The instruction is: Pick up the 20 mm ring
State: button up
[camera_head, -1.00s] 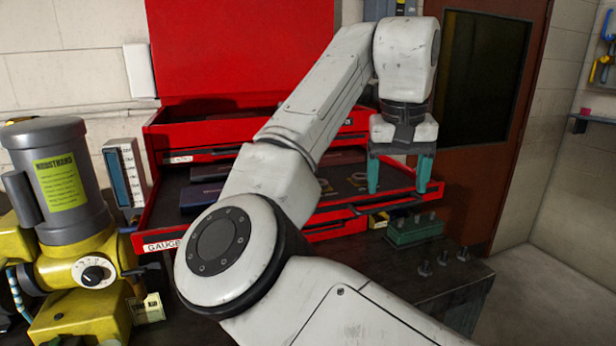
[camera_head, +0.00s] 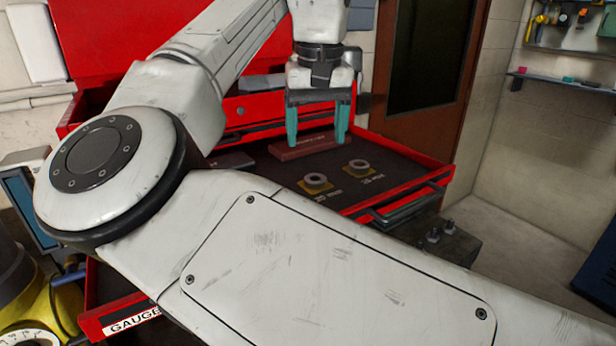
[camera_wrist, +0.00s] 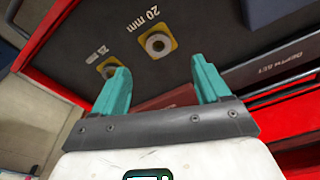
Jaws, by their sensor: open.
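The 20 mm ring (camera_head: 316,182) is a small metal ring on a yellow square in the open drawer, with its size printed beside it. It also shows in the wrist view (camera_wrist: 157,43), near the top. A second ring (camera_head: 359,168) on a yellow square lies to its right; its label is hard to read. My gripper (camera_head: 317,138) has teal fingers, open and empty, pointing down above the drawer. In the head view it appears behind the 20 mm ring, apart from it. In the wrist view the ring lies beyond the fingertips (camera_wrist: 160,72), between their lines.
A dark red case (camera_head: 305,146) lies in the drawer near my fingers. The red drawer (camera_head: 408,153) has raised rims. A dark case labelled as a depth set (camera_wrist: 280,65) shows at right in the wrist view. My arm hides much of the drawer's left side.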

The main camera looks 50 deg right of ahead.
aim_at(314, 182)
jog(key=f, duration=0.3)
jog(key=shift+w+d+f, duration=0.1)
jog(key=shift+w, duration=0.1)
jog(key=shift+w+d+f+p, duration=0.15)
jog(key=shift+f+p, duration=0.2)
jog(key=shift+f, duration=0.55)
jog(key=shift+d+f+p, duration=0.15)
jog(key=shift+f+p, duration=0.15)
jog(key=shift+f, duration=0.6)
jog(key=shift+w+d+f+p, duration=0.15)
jog(key=shift+f+p, duration=0.2)
jog(key=shift+f, duration=0.55)
grip_shut()
